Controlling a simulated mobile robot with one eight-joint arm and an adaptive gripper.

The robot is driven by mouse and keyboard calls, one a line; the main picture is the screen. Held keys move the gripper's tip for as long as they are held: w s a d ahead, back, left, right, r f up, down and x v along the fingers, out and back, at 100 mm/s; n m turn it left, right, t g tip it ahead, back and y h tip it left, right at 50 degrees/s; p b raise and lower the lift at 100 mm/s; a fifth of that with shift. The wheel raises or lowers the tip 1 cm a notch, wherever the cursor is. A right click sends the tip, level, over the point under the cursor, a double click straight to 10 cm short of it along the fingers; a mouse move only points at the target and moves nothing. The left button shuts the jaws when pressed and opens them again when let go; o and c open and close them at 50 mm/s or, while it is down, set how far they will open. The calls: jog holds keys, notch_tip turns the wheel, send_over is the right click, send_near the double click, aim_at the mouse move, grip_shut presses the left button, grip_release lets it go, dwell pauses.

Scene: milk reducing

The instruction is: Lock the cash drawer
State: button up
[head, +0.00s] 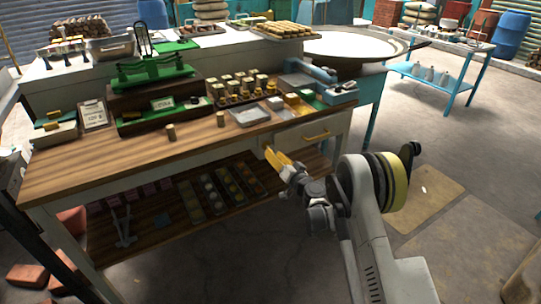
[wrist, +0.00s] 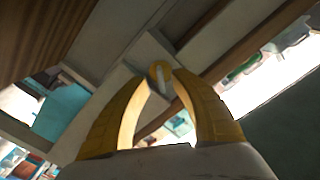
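The drawer (head: 300,138) has a pale front under the right end of the wooden counter, with a yellow bar handle (head: 317,136). It looks pushed in, though I cannot be sure. My gripper (head: 270,151) has its yellow fingers up near the left end of the drawer front, left of the handle. In the wrist view, the fingertips (wrist: 160,80) stand either side of a small yellow rounded piece (wrist: 160,66) with a pale bar, on or just before a pale surface. I cannot tell whether it is a key or lock, or whether the fingers touch it.
The counter (head: 90,160) carries a green scale (head: 150,72), a grey tray (head: 250,116), small weights and a blue device (head: 322,82). A lower shelf (head: 160,235) with boxes sits under it, left of my gripper. The floor (head: 440,150) to the right is open.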

jog(key=shift+b+x, duration=0.3)
jog(key=shift+x, duration=1.15)
grip_shut()
jog(key=shift+n, duration=3.4)
